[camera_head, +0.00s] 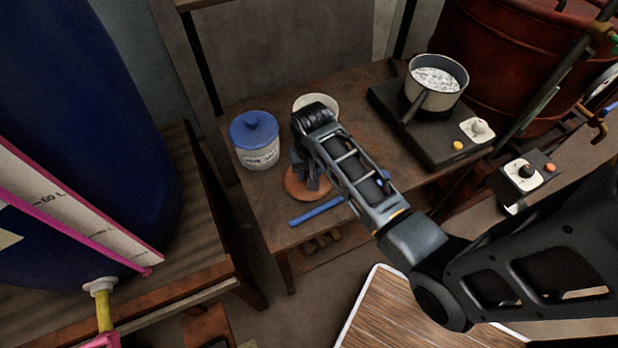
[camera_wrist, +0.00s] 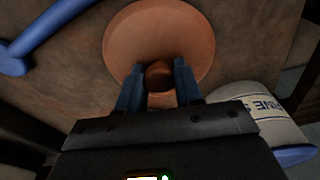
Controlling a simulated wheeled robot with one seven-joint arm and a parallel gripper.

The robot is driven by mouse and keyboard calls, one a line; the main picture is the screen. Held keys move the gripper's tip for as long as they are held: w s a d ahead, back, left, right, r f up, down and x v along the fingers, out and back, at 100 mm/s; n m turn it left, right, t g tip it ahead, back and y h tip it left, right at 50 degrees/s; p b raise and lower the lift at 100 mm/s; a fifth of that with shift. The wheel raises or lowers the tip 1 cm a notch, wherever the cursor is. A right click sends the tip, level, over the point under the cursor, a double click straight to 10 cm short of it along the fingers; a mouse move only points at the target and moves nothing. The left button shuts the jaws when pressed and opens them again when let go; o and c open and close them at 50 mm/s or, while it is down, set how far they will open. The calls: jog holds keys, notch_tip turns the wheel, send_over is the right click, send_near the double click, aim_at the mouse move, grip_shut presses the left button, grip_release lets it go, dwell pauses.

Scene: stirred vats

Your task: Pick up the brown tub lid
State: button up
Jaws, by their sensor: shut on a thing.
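The brown tub lid (camera_head: 299,190) is a round, flat disc with a knob, low over the wooden table in the head view. It also shows in the wrist view (camera_wrist: 190,30), with its darker knob between my gripper's fingers. My gripper (camera_head: 312,178) is shut on that knob; in the wrist view the two blue fingers (camera_wrist: 158,82) stand on either side of it. The arm hides part of the lid in the head view. I cannot tell whether the lid touches the table.
A blue-lidded white tub (camera_head: 258,152) stands left of my gripper. A white open tub (camera_head: 318,104) is partly hidden behind my arm. A blue tool (camera_head: 317,212) lies near the table's (camera_head: 262,205) front edge. A pot (camera_head: 436,82) sits on a hotplate (camera_head: 431,128) at right.

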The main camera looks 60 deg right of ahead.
jog(key=shift+s+f, duration=0.1)
jog(key=shift+f, duration=0.05)
jog(key=shift+c, duration=1)
